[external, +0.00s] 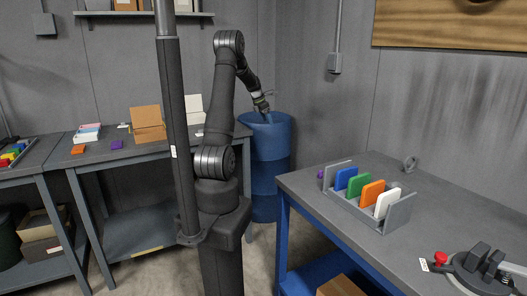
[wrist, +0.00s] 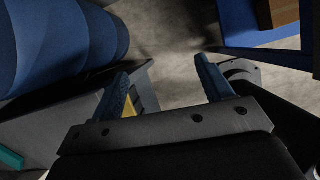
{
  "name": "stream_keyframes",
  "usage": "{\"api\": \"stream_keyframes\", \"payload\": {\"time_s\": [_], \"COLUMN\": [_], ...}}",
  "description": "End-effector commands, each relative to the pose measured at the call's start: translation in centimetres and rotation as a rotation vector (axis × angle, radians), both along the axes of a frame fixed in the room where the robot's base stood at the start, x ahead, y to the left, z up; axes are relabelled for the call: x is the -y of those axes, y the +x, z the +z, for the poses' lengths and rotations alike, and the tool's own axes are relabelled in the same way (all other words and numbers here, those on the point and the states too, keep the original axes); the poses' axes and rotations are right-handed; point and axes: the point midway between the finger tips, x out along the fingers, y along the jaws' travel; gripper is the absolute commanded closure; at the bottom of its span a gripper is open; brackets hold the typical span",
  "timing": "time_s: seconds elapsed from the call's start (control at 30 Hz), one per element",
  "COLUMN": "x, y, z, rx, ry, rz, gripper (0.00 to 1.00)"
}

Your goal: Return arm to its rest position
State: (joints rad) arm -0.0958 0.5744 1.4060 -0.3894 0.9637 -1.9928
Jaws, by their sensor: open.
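My gripper (external: 262,106) is raised at the end of my bent arm, in front of the top of a blue barrel in the external view. In the wrist view my gripper (wrist: 163,88) shows two blue-padded fingers spread apart with nothing between them. Bare concrete floor shows beyond the fingertips. My arm stands on its column in the middle of the external view, its upper link upright and its forearm angled down to the right.
The blue barrel (external: 270,150) stands close to my gripper; it also fills the upper left of the wrist view (wrist: 60,40). A right-hand table (external: 440,215) holds a rack with coloured blocks (external: 358,185). A left bench (external: 105,152) holds boxes. A dark pole (external: 175,120) stands beside my arm.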

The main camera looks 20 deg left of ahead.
Motion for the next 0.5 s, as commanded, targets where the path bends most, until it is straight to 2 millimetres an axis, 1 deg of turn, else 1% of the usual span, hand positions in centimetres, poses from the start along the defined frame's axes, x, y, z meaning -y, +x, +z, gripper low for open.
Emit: {"api": "stream_keyframes", "payload": {"time_s": [0.03,0.27,0.5], "x": [1.2,5.8,10.5], "y": [0.0,-0.5,-1.3], "z": [-0.1,-0.4,-0.8], "rx": [0.000,-0.001,-0.001], "ry": [0.000,-0.002,0.000], "rz": [-0.034,-0.179,-0.334], "gripper": [0.28,0.28,0.28]}}
